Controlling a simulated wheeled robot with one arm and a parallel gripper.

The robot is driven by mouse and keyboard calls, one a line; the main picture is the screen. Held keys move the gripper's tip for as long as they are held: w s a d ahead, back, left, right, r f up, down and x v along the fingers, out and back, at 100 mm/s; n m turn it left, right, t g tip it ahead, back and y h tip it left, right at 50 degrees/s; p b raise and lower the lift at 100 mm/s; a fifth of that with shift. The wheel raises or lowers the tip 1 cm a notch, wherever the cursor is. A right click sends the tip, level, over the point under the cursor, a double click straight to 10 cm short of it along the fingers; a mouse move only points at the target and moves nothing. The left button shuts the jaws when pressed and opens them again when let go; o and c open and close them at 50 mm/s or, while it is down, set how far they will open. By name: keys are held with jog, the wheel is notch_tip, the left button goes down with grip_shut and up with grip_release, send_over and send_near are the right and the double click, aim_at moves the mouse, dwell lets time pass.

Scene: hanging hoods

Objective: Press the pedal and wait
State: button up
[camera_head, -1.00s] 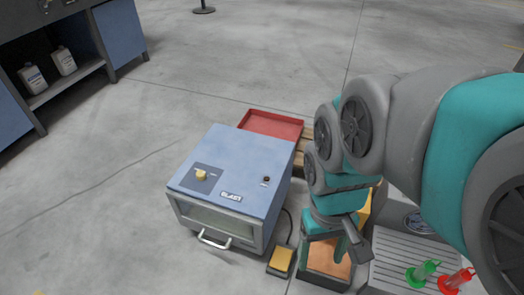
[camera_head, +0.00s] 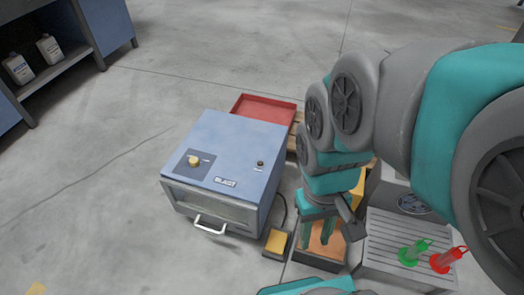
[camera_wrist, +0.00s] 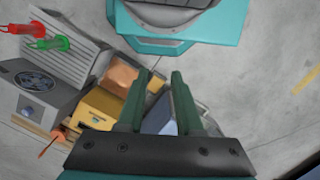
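The pedal (camera_head: 277,243) has a yellow top on a dark base. It lies on the floor at the front right corner of the blue blast cabinet (camera_head: 232,155), with a dark cable behind it. The cabinet has a yellow knob on top, and its front door with the white handle looks shut. My gripper (camera_head: 318,238) points down to the right of the pedal, apart from it, over an open box with an orange-brown inside. In the wrist view my gripper (camera_wrist: 161,76) has its two green fingers apart with nothing held.
The orange-brown box (camera_head: 322,252) stands right of the pedal. A red tray (camera_head: 263,108) sits behind the cabinet. Floor left and in front of the cabinet is clear.

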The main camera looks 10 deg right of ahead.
grip_shut()
dwell(1.2)
